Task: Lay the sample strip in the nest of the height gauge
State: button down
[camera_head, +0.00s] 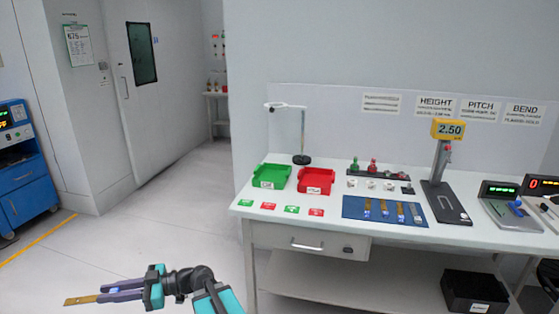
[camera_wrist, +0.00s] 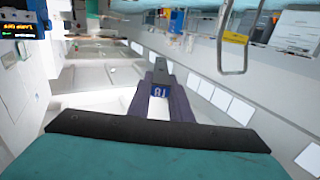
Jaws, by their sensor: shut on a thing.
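My gripper (camera_head: 104,293) is at the lower left, out over the floor and well away from the bench. It is shut on a brass-coloured sample strip (camera_head: 80,300), which sticks out past the fingertips to the left. In the wrist view a blue numbered label on the strip (camera_wrist: 158,93) shows between my dark fingers (camera_wrist: 160,78). The height gauge (camera_head: 440,176) stands on the right half of the bench, with a dark base, an upright column and a yellow display reading 2.50. Its nest is too small to make out clearly.
The white bench (camera_head: 340,226) holds a blue mat (camera_head: 350,206) with several strips, a green tray (camera_head: 268,184), a red tray (camera_head: 316,188) and a lamp (camera_head: 303,135). Other gauges (camera_head: 500,208) stand right of the height gauge. A blue cabinet (camera_head: 22,165) is at left. The floor between is clear.

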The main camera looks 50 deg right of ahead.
aim_at(446, 207)
jog(key=u, duration=0.1)
jog(key=k, duration=0.15)
jog(key=z, duration=3)
